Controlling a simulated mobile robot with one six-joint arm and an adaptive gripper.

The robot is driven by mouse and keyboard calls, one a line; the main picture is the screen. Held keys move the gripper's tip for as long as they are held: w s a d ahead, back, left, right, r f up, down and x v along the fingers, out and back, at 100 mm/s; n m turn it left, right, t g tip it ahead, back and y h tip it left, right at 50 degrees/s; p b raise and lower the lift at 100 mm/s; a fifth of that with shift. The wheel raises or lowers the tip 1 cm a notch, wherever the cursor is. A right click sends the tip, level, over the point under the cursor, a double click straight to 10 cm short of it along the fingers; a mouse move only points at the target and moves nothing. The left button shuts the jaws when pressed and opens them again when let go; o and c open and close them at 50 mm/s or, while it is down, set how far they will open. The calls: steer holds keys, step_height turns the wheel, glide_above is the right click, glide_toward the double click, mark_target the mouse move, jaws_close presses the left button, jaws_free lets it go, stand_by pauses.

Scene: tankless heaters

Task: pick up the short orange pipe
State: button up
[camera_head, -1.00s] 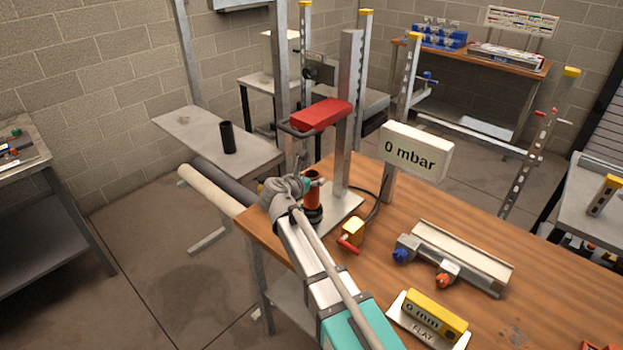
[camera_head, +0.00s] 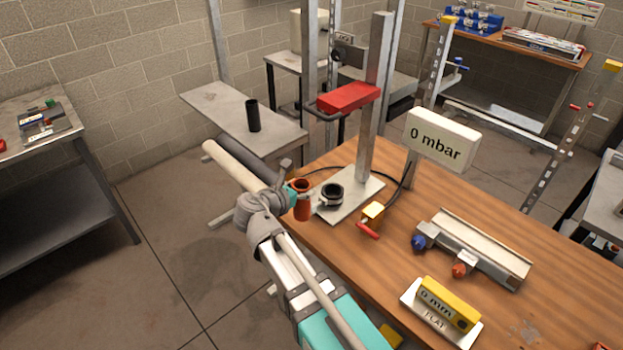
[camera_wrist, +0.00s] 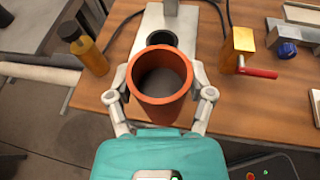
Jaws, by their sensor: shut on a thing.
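The short orange pipe (camera_head: 301,203) is upright in my gripper (camera_head: 292,192), off to the left of the black ring-shaped socket (camera_head: 332,195) on the press's base plate. In the wrist view the orange pipe (camera_wrist: 160,84) is seen from above, open-ended and hollow, with the fingers of my gripper (camera_wrist: 161,97) closed on its two sides. The black socket (camera_wrist: 163,39) shows partly behind the pipe's far rim. My wrist hides part of the table edge near the pipe in the head view.
A grey post with a red arm (camera_head: 349,97) rises from the base plate (camera_head: 350,203). A yellow valve with a red handle (camera_head: 371,217) is right of it. A "0 mbar" display (camera_head: 443,140) stands behind. Long pipes (camera_head: 238,165) lie left of the table.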

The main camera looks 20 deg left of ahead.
steer(key=shift+s+a, duration=0.15)
steer(key=shift+s, duration=0.75)
